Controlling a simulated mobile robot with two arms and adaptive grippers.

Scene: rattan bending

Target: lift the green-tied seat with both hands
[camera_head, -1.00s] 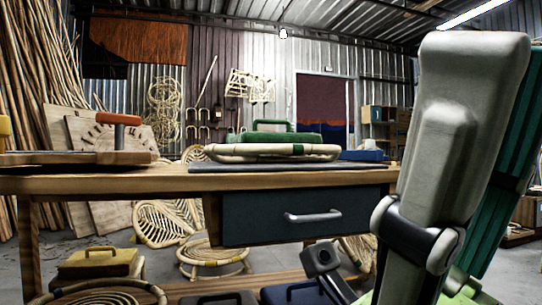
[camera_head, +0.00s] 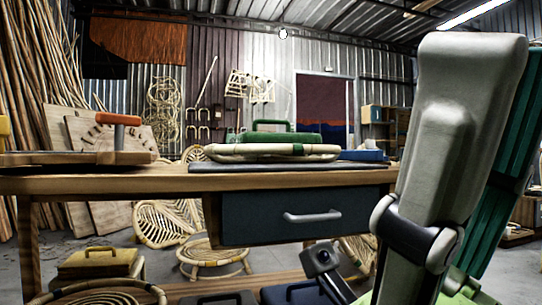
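The green-tied seat (camera_head: 230,152) is a round, pale rattan ring with a green binding at its front right. It lies flat on a dark mat (camera_head: 290,166) on the workbench. A green case with a handle (camera_head: 280,137) shows just above and behind it; I cannot tell whether it rests on the seat. My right arm fills the right side, well in front of the bench. A dark grey part at the end of my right arm (camera_head: 325,262) shows low in front of the drawer, away from the seat; its fingers cannot be made out. My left gripper is not in view.
The wooden workbench (camera_head: 130,185) has a dark drawer (camera_head: 262,220) under its top. A board with an orange-handled tool (camera_head: 118,120) lies at the left, and a blue box (camera_head: 362,156) right of the seat. Cases and rattan pieces fill the space below.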

